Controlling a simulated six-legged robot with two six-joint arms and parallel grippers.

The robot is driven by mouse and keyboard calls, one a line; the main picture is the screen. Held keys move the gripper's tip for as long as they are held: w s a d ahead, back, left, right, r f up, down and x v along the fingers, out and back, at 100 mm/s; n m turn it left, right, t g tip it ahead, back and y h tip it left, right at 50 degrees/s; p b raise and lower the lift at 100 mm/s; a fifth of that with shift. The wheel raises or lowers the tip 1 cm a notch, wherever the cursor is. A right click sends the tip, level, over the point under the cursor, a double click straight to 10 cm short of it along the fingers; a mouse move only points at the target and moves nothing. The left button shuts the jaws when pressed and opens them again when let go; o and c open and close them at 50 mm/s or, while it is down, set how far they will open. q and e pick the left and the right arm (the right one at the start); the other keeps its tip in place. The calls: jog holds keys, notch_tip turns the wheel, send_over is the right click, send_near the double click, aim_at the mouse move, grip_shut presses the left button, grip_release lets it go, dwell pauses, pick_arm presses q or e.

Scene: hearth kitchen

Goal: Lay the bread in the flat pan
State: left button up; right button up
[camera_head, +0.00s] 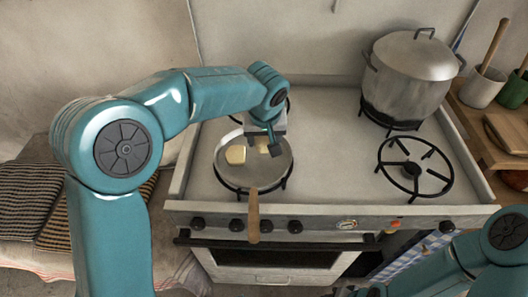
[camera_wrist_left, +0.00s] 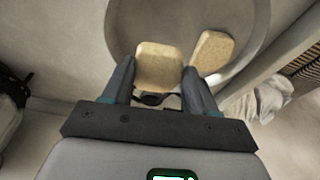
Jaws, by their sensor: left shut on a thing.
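The flat pan (camera_head: 262,181) sits on the front left burner, its wooden handle pointing toward me. My left gripper (camera_head: 265,146) is over the far part of the pan, pointing down. It is shut on a pale slice of bread (camera_head: 264,150), partly hidden by the fingers in the head view. In the left wrist view this bread (camera_wrist_left: 158,65) lies between the two fingertips (camera_wrist_left: 157,75), with the pan (camera_wrist_left: 122,25) behind it. I cannot tell whether it touches the pan. A second slice (camera_head: 235,154) lies in the pan to the left; it also shows in the wrist view (camera_wrist_left: 212,50).
A lidded steel pot (camera_head: 410,82) stands on the back right burner. The front right burner (camera_head: 412,170) is empty. Striped cushions (camera_head: 22,208) lie left of the stove. Crocks (camera_head: 484,87) and boards stand at the right. My right arm shows at the lower right.

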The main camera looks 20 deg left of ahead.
aim_at(264, 160)
pick_arm(q)
jog(key=x, duration=0.2)
jog(key=s+x, duration=0.1)
jog(key=x, duration=0.2)
jog(key=shift+d+f, duration=0.2)
jog(key=shift+f, duration=0.2)
jog(key=shift+s+r, duration=0.1)
jog(key=shift+f+b, duration=0.25)
jog(key=shift+b, duration=0.15)
jog(key=o, duration=1)
jog(key=shift+r, duration=0.1)
